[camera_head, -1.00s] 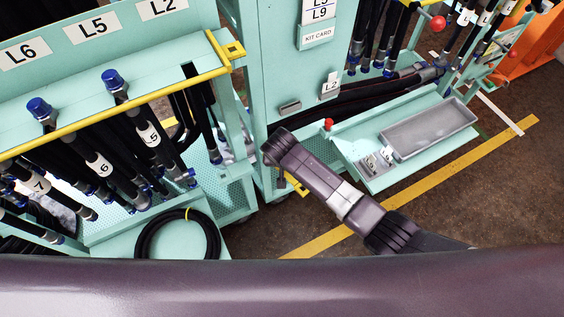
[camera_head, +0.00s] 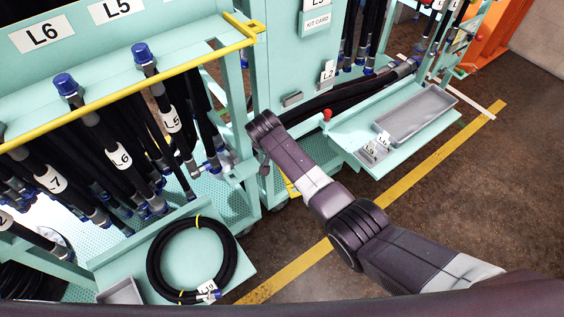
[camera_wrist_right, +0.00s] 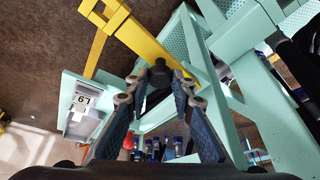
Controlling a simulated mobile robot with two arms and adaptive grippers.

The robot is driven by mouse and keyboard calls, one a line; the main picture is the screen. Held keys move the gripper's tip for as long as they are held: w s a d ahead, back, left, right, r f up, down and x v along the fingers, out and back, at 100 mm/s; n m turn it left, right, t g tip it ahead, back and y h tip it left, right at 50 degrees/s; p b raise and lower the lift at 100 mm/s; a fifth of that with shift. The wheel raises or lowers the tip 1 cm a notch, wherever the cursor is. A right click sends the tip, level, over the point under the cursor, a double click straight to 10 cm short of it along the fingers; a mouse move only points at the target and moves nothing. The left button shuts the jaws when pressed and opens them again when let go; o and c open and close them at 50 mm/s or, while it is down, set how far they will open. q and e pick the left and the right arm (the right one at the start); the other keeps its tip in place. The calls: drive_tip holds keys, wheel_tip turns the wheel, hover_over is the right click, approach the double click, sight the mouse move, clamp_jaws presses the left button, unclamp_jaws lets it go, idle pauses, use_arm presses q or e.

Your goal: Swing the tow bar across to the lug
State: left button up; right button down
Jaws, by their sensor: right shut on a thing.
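The yellow tow bar (camera_wrist_right: 150,42) runs diagonally across the top of the right wrist view, with a bracket-like end at upper left. A black knob (camera_wrist_right: 159,74) stands by the bar. My right gripper (camera_wrist_right: 158,85) has its fingers around this knob, shut on it. In the head view a small yellow part (camera_head: 291,187) shows low between the two racks, beyond my right arm; the right gripper's fingers are hidden there. I cannot make out the lug for certain. My left gripper is not in view.
A teal hose rack (camera_head: 195,75) with hanging hoses stands at left, a coiled hose (camera_head: 152,262) on its low shelf. A second rack (camera_head: 280,70) carries a grey tray (camera_head: 415,115). Brown floor with a yellow line (camera_head: 440,157) is open at right.

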drive_tip(key=c, duration=1.7)
unclamp_jaws()
drive_tip(key=shift+r, duration=5)
drive_tip(key=shift+c, duration=0.5)
